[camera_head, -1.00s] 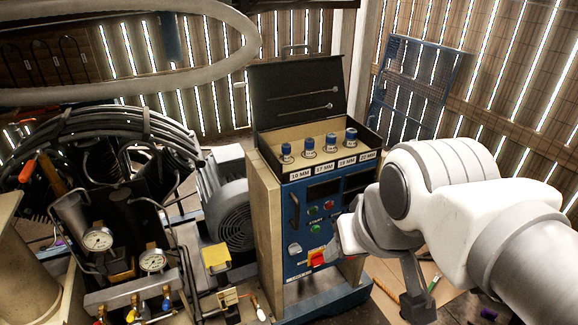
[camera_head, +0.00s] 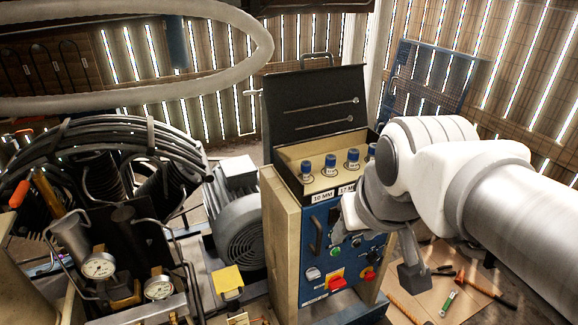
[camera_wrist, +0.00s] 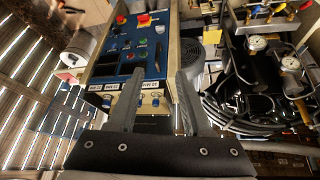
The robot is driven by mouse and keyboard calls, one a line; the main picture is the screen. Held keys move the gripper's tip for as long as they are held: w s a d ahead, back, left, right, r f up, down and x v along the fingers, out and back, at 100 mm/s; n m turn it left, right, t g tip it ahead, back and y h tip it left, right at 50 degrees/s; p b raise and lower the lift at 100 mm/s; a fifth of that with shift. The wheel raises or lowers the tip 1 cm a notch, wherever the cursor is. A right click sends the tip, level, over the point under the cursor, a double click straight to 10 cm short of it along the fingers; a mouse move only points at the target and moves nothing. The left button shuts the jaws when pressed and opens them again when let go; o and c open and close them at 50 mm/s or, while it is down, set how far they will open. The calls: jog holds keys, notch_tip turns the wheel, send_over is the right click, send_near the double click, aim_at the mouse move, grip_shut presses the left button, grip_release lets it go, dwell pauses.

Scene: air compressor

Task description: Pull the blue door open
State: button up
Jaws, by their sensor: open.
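The blue door (camera_head: 343,261) is the front panel of the beige control cabinet, with buttons, a display and a red switch on it. It looks shut. Its dark upright handle (camera_head: 316,236) is near the left edge. My gripper (camera_head: 338,235) is just right of the handle in front of the door, partly hidden by my wrist. In the wrist view the door (camera_wrist: 122,45) appears upside down, and the handle (camera_wrist: 158,57) lies beyond the gap between my open fingers (camera_wrist: 160,75). The fingers hold nothing; contact with the handle cannot be told.
The cabinet's open top box (camera_head: 322,160) holds several blue-capped bits, its black lid raised. A grey motor (camera_head: 238,225) and hoses with gauges (camera_head: 100,265) stand to the left. Tools (camera_head: 449,302) lie on cardboard at the lower right.

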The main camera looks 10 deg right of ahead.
jog(key=w+f+b, duration=0.2)
jog(key=w+f, duration=0.2)
jog(key=w, duration=0.7)
jog(key=n+g+b, duration=0.1)
jog(key=b, duration=0.1)
send_near(317, 241)
jog(key=shift+y, duration=0.3)
jog(key=b+x, duration=0.1)
jog(key=x, duration=0.3)
jog(key=b+x, duration=0.1)
jog(key=x, duration=0.3)
jog(key=d+b+x, duration=0.1)
jog(key=x, duration=0.3)
jog(key=shift+w, duration=0.45)
jog(key=shift+c, duration=0.2)
grip_shut()
